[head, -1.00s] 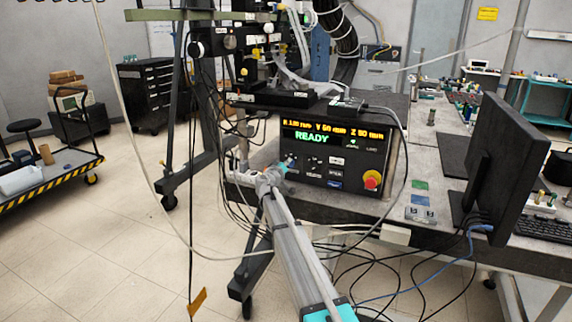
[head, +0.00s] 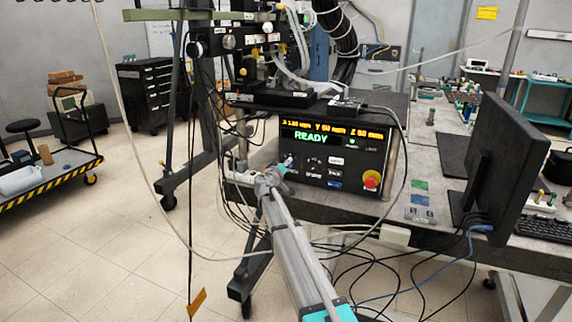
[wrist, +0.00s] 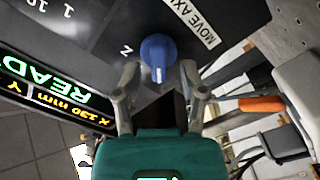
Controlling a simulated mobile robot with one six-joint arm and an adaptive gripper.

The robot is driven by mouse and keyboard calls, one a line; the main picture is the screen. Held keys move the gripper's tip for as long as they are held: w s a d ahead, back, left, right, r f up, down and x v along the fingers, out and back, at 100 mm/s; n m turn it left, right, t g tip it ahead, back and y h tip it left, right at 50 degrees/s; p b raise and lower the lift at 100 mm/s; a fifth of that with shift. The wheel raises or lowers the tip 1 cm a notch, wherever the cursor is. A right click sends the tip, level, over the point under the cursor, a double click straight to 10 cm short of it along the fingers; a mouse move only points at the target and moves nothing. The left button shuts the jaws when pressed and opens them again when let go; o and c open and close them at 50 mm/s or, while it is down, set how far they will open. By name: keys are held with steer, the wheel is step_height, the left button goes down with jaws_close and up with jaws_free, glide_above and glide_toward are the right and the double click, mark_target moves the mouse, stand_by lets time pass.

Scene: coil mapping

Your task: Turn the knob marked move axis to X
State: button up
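The blue move axis knob (wrist: 158,54) is on the dark panel in the wrist view, beside a white label (wrist: 190,22) reading MOVE AXIS. A white mark on the knob points down in the picture, towards my gripper body. A letter Z (wrist: 126,49) is printed to the knob's left. My gripper (wrist: 160,70) is open, with one finger on each side of the knob's lower part and a gap on both sides.
The box display (head: 311,138) shows READY with X, Y and Z values. A red stop button (head: 371,179) sits at the panel's lower right. Cables hang around the box and bench edge. A monitor (head: 510,150) stands at the right.

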steer(key=v, duration=1.1)
steer(key=shift+s+a, duration=0.1)
steer(key=s+d+f+m+g, duration=0.2)
steer(key=s+d+f+g, duration=0.35)
steer(key=s+d, duration=0.3)
steer(key=s+d+f+m+g, duration=0.35)
steer(key=s+d+f, duration=0.25)
steer(key=s+d, duration=0.25)
steer(key=s+d+f+g+y, duration=0.1)
steer(key=s+f+g+y, duration=0.15)
steer(key=s, duration=0.35)
steer(key=s+d+f+g+y, duration=0.1)
steer(key=s+f+g, duration=0.15)
steer(key=s, duration=0.35)
steer(key=s+a+f+n+g+y, duration=0.1)
steer(key=s+a+n+g+y, duration=0.2)
steer(key=s, duration=0.9)
step_height(320, 180, up, 17)
steer(key=m+y+p, duration=0.1)
steer(key=p, duration=1.6)
steer(key=shift+w+d+f+t+p, duration=0.2)
steer(key=shift+w+t+p, duration=0.1)
steer(key=shift+t, duration=0.1)
steer(key=shift+m, duration=0.25)
